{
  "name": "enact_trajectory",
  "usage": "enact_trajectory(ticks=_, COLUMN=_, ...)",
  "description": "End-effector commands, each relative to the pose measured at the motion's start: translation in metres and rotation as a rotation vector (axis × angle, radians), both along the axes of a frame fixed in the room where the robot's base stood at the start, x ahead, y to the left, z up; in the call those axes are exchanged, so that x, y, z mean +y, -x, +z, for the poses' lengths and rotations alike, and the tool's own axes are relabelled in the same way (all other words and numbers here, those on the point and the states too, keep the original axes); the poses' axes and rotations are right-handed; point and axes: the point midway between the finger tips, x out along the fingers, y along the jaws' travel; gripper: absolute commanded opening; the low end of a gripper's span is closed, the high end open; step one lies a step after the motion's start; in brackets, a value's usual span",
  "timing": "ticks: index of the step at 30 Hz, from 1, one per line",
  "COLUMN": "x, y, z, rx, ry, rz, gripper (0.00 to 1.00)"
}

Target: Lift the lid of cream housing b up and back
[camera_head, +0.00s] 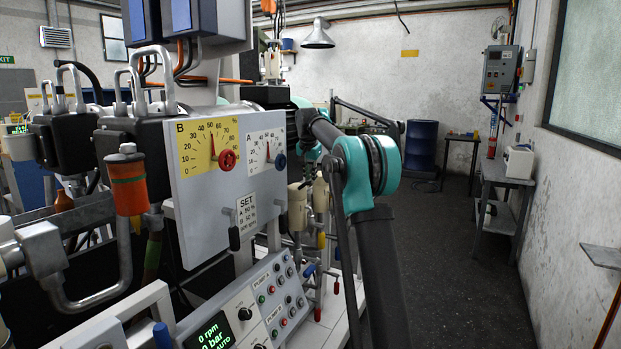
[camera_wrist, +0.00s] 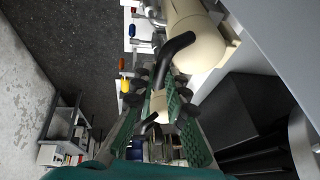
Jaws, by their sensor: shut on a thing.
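A cream housing (camera_wrist: 205,42) with a rounded body shows at the top of the wrist view. A black curved bar (camera_wrist: 172,58) runs from it down to a small cream piece (camera_wrist: 158,103), which looks like part of the lid. My gripper (camera_wrist: 157,100) has its green-padded fingers on either side of this piece and is shut on it. How far the lid is raised cannot be told. In the head view two cream housings, one at the left (camera_head: 297,207) and one at the right (camera_head: 320,194), stand behind the gauge panel; which is b is unclear.
The grey gauge panel (camera_head: 212,190) and the pump control panel (camera_head: 262,305) stand close to my arm. The dark floor (camera_head: 455,265) on the right is free, with a workbench (camera_head: 493,178) by the wall.

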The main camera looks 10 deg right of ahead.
Motion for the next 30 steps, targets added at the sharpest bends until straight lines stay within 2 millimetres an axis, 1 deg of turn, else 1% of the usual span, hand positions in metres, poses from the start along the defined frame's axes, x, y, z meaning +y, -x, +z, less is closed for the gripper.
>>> enact_trajectory(ticks=7, x=0.011, y=-0.008, z=0.016, rx=0.065, ry=0.092, rz=0.002, gripper=0.0)
enact_trajectory(ticks=12, x=0.019, y=-0.013, z=0.027, rx=0.068, ry=0.098, rz=0.001, gripper=0.0)
enact_trajectory(ticks=23, x=0.021, y=-0.015, z=0.028, rx=0.067, ry=0.096, rz=0.002, gripper=0.0)
enact_trajectory(ticks=24, x=0.021, y=-0.015, z=0.028, rx=0.067, ry=0.096, rz=0.002, gripper=0.18)
enact_trajectory(ticks=28, x=0.021, y=-0.015, z=0.028, rx=0.068, ry=0.096, rz=0.002, gripper=0.34)
enact_trajectory(ticks=30, x=0.021, y=-0.014, z=0.028, rx=0.069, ry=0.097, rz=0.002, gripper=0.34)
